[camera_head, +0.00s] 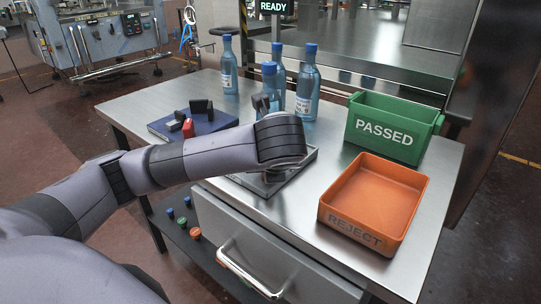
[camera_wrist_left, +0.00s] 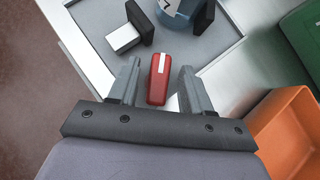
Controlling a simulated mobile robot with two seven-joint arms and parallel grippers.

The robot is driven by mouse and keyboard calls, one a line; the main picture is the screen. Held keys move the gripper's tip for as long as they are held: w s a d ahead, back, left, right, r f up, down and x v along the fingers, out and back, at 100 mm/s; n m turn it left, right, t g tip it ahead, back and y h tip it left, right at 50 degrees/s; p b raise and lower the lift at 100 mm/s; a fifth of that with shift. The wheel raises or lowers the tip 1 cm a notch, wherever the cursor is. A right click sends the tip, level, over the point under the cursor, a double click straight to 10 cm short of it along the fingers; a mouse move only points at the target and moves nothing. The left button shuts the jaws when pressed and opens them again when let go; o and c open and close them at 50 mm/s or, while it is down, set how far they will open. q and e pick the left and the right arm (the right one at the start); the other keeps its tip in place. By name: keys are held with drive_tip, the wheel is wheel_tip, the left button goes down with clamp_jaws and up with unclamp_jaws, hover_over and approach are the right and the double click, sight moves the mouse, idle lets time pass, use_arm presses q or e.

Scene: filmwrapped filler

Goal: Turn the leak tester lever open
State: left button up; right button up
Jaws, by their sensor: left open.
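The red lever (camera_wrist_left: 158,80), with a white stripe, stands on the grey leak tester base (camera_wrist_left: 245,75) in the left wrist view. My left gripper (camera_wrist_left: 160,72) is open, with one finger on each side of the lever. Gaps show between the fingers and the lever; I cannot tell its height over the lever. In the head view the tester's grey base (camera_head: 308,160) shows under my left wrist, which hides the lever and fingers. Black blocks (camera_wrist_left: 140,22) and a blue round part (camera_wrist_left: 178,8) sit beyond the lever. My right gripper is not in view.
A green PASSED bin (camera_head: 388,128) and an orange REJECT tray (camera_head: 378,195) stand right of the tester. Several blue-capped bottles (camera_head: 307,85) stand behind it. A blue plate with red and black parts (camera_head: 187,127) lies left, close beyond my arm.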

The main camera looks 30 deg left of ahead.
use_arm(q)
drive_tip(key=p+v, duration=0.4)
drive_tip(key=shift+a+r, duration=0.1)
drive_tip(key=shift+r, duration=0.25)
drive_tip(key=shift+p+v, duration=0.75)
drive_tip(key=shift+v, duration=0.25)
drive_tip(key=shift+s+f, duration=0.15)
drive_tip(key=shift+f, duration=0.05)
